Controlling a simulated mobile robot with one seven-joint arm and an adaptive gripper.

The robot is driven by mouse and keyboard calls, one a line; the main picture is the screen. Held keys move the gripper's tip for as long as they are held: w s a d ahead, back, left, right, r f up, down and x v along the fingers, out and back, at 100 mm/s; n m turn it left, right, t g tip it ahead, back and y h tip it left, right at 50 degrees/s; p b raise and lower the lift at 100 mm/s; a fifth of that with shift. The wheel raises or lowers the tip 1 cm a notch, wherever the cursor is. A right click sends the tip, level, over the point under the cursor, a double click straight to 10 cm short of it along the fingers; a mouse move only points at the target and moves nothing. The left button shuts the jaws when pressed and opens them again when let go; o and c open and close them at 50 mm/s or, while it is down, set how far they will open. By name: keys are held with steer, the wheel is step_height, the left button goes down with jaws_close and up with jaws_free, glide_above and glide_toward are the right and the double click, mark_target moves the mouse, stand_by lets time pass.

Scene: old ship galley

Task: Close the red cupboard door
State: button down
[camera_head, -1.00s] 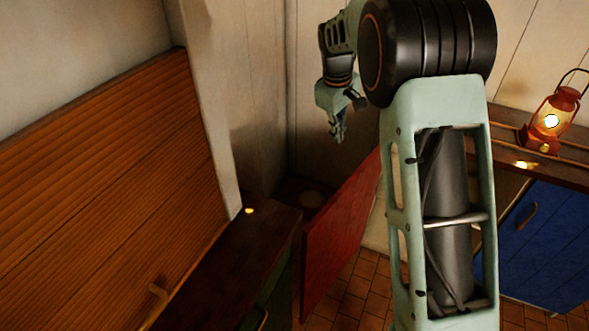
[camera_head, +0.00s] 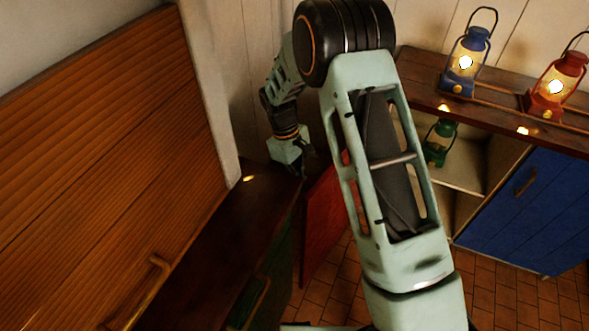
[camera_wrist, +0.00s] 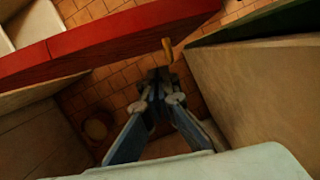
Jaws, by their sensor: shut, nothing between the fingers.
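The red cupboard door (camera_head: 322,230) stands open, edge upright, below and left of my arm in the head view. My arm hides part of it. In the wrist view its red face and top edge (camera_wrist: 110,42) cross the upper left, with a brass handle (camera_wrist: 168,50) near its right part. My gripper (camera_wrist: 160,82) is shut and empty, pointing down beside the door. It also shows in the head view (camera_head: 306,168), close above the door's left side. I cannot tell whether the fingers touch the door.
A dark counter (camera_head: 205,265) with a green door (camera_head: 268,290) lies left. Right, a wooden counter holds a blue lantern (camera_head: 465,65) and a red lantern (camera_head: 556,88). A green lantern (camera_head: 440,142) stands in an open compartment beside a blue door (camera_head: 530,215). Tiled floor shows between.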

steer(key=shift+s+d+r, duration=0.15)
steer(key=shift+s+d, duration=0.3)
steer(key=shift+d, duration=0.25)
steer(key=shift+s+d+r, duration=0.1)
steer(key=shift+s+d, duration=0.3)
steer(key=shift+d, duration=0.25)
